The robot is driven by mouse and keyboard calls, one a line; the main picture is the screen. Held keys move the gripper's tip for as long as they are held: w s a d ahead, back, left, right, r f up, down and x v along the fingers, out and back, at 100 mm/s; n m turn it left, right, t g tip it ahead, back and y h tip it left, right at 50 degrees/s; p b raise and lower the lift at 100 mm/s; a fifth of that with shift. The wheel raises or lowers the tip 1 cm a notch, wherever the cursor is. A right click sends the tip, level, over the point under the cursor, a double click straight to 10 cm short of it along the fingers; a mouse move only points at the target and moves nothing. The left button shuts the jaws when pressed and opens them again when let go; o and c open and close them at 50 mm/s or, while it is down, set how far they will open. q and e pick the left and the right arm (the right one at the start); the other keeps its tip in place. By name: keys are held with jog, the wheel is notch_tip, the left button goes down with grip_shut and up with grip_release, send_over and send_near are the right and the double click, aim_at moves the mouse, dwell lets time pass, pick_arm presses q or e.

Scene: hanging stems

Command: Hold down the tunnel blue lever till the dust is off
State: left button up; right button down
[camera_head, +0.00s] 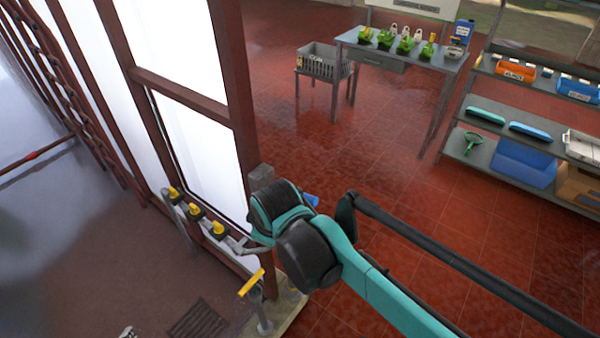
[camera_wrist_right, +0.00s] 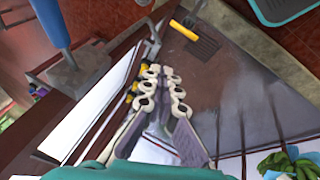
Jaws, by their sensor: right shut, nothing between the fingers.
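The blue lever (camera_head: 311,201) shows as a short blue handle just right of my right wrist in the head view, partly hidden by my arm. In the right wrist view the blue handle (camera_wrist_right: 52,24) is at the upper left, above a grey box (camera_wrist_right: 78,72). My right gripper (camera_wrist_right: 162,72) is shut and empty. Its fingers are right of the blue handle and apart from it, near the door frame and yellow-handled valves. In the head view my wrist mostly hides the fingers. My left gripper is not in view. I cannot make out any dust.
Yellow-handled valves (camera_head: 195,212) line the red frame's foot. A yellow lever (camera_head: 252,282) stands in front, by a floor grate (camera_head: 198,318). A workbench (camera_head: 400,50), a grey crate (camera_head: 323,62) and shelves (camera_head: 510,130) are farther back. Red tiled floor between is clear.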

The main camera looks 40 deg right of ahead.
jog(key=w+d+r+n+g+h+p, duration=0.1)
jog(key=w+d+r+n+g+p, duration=0.25)
jog(key=r+n+p, duration=0.45)
notch_tip(320, 180, up, 9)
jog(key=n+g+p, duration=0.3)
jog(key=n+p, duration=0.3)
jog(key=n, duration=0.1)
send_over(304, 195)
jog(key=w+a, duration=0.3)
jog(key=a, duration=0.1)
pick_arm(q)
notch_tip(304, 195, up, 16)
jog(key=shift+b, duration=0.3)
pick_arm(e)
jog(key=shift+s+a+f+h, duration=0.1)
jog(key=shift+s+f+h, duration=0.1)
jog(key=shift+f+h, duration=0.15)
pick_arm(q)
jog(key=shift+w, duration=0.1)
pick_arm(e)
jog(key=shift+r, duration=0.1)
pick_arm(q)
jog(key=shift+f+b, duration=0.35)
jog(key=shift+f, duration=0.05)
pick_arm(e)
jog(key=x, duration=1.4)
jog(key=shift+w, duration=0.1)
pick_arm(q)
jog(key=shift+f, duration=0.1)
